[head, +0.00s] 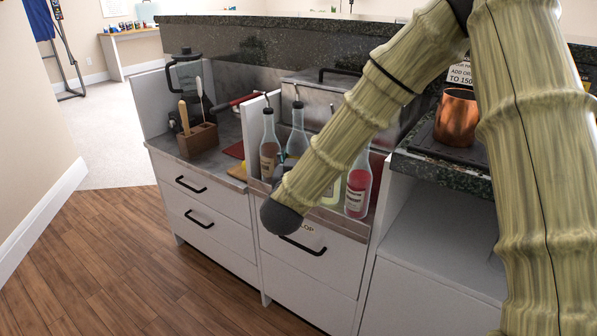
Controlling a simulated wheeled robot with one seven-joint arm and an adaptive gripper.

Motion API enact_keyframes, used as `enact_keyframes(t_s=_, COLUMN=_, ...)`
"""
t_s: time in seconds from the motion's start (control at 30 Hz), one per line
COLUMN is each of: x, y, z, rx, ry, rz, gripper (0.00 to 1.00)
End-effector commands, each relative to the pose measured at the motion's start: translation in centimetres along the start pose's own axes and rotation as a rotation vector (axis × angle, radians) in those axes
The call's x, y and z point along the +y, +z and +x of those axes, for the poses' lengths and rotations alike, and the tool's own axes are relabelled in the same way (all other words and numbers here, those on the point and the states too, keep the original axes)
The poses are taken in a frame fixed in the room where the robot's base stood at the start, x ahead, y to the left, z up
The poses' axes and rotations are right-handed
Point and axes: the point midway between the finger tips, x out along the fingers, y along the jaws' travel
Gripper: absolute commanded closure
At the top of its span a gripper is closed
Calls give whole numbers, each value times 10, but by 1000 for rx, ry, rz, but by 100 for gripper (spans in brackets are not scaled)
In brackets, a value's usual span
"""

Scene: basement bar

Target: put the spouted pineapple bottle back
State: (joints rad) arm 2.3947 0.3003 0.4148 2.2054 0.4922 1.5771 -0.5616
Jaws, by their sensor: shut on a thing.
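Several spouted bottles stand in the rail along the front of the bar station. My gripper (283,158) shows only as a small dark part behind my arm. It is shut on the middle clear bottle (297,139), which has a metal spout and sits a little higher than its left neighbour. I take this as the spouted pineapple bottle, but its label is hidden. A bottle with a brownish label (269,155) stands just left of it. A bottle with red contents (358,188) stands to the right. My arm hides the middle bottle's base and much of the rail.
A copper mug (456,118) stands on the dark mat at right. White drawers with black handles (202,219) lie below. The wooden floor (130,255) at front left is clear.

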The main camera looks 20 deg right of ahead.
Motion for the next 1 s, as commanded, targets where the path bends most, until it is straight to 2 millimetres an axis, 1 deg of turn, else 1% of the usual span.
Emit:
enact_keyframes(t_s=0.13, x=0, y=1, z=8, rx=0, ry=1, rz=1, gripper=89)
enact_keyframes(t_s=0.2, x=1, y=2, z=16, rx=1, ry=2, rz=1, gripper=89)
enact_keyframes(t_s=0.3, x=1, y=23, z=14, rx=-3, ry=0, rz=-1, gripper=89)
enact_keyframes(t_s=0.43, x=0, y=36, z=14, rx=-1, ry=0, rz=0, gripper=89)
enact_keyframes(t_s=0.83, x=0, y=38, z=14, rx=0, ry=-1, rz=-1, gripper=89)
enact_keyframes(t_s=0.87, x=0, y=39, z=13, rx=-1, ry=-1, rz=-1, gripper=46)
enact_keyframes(t_s=0.9, x=0, y=39, z=13, rx=0, ry=0, rz=-1, gripper=39)
enact_keyframes(t_s=1.0, x=0, y=39, z=13, rx=0, ry=0, rz=-1, gripper=39)
